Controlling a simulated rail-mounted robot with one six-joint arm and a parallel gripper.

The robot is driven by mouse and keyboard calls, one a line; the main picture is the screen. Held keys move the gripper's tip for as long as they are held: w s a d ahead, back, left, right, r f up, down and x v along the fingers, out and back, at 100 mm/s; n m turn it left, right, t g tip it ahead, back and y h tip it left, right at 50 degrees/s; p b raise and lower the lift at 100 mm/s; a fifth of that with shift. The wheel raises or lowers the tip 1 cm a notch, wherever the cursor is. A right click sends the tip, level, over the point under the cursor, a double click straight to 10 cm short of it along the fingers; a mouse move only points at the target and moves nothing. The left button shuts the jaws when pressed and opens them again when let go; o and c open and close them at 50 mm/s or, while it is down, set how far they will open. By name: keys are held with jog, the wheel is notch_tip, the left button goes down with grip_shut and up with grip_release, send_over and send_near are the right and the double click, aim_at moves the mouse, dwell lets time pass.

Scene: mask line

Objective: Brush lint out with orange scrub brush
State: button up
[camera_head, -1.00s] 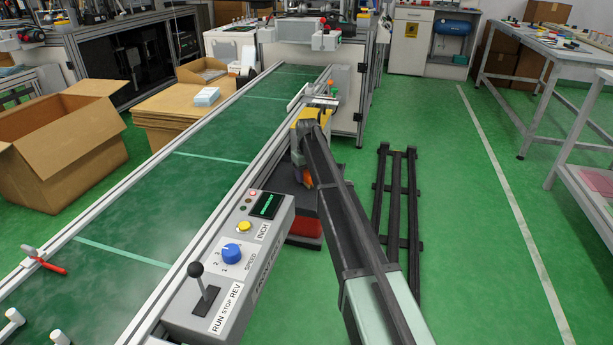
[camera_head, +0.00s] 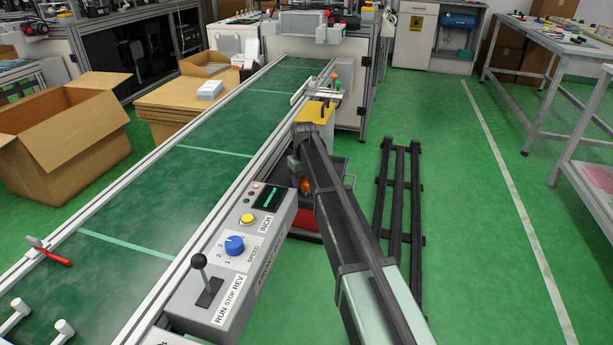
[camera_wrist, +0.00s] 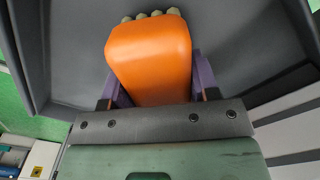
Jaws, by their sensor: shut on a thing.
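The orange scrub brush (camera_wrist: 150,62) fills the upper middle of the wrist view, with several pale tufts at its far end. My gripper (camera_wrist: 157,85) is shut on it, with a purple finger on each side. In the head view a small orange part (camera_head: 306,185) shows beside my arm, low next to the conveyor; most of my gripper is hidden behind my arm there. I cannot make out any lint.
A dark-topped red cart (camera_head: 335,167) stands below my arm. The green conveyor (camera_head: 190,185) with its control box (camera_head: 228,262) runs along the left. A black rail frame (camera_head: 398,215) lies on the floor to the right, with clear floor beyond.

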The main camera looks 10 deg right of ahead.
aim_at(301, 182)
jog(key=shift+s+a+f, duration=0.1)
jog(key=shift+s+a, duration=0.35)
jog(key=shift+s, duration=0.4)
jog(key=shift+s+a, duration=0.4)
jog(key=shift+s, duration=0.45)
notch_tip(301, 182, up, 6)
jog(key=p, duration=0.5)
jog(key=shift+w+p, duration=0.1)
jog(key=shift+p, duration=0.25)
notch_tip(301, 182, up, 3)
jog(key=p, duration=0.3)
